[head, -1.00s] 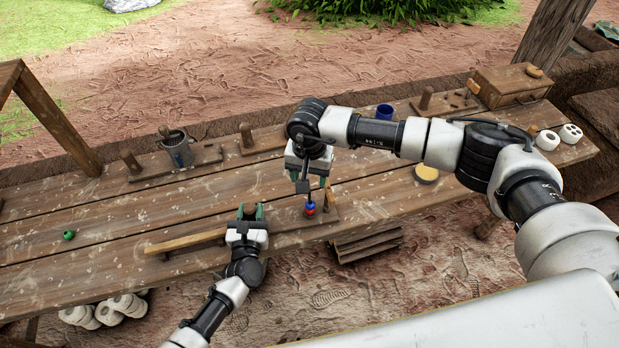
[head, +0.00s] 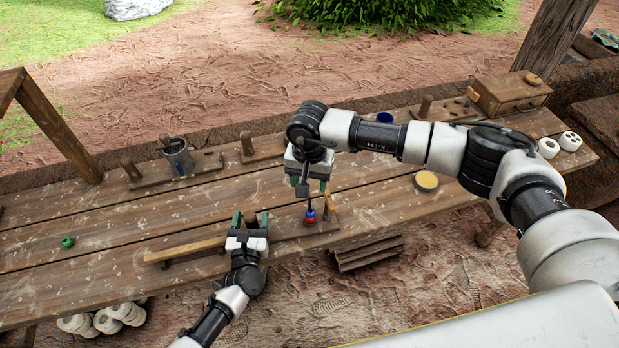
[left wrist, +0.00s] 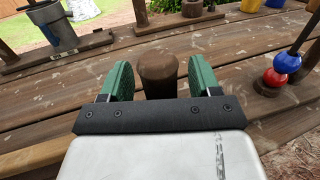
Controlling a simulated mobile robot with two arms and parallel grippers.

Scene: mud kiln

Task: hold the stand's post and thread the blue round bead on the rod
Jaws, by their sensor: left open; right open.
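The stand's wooden base (head: 325,227) lies near the front edge of the table. Its brown post (left wrist: 159,75) stands between the green fingers of my left gripper (head: 250,220), which is open with a gap on each side. The blue round bead (head: 309,213) sits low on the upright rod (head: 308,198), on top of a red bead (head: 309,220). The left wrist view also shows the blue bead (left wrist: 287,62) and the red bead (left wrist: 272,79) at the right, with the rod rising out of the blue bead. My right gripper (head: 308,184) is open above the beads, around the rod's upper part.
A pale wooden stick (head: 185,250) lies left of my left gripper. A green bead (head: 68,242) is at the far left. A metal bucket (head: 178,157), a blue cup (head: 384,118) and a wooden box (head: 512,95) stand at the back. The table's left middle is clear.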

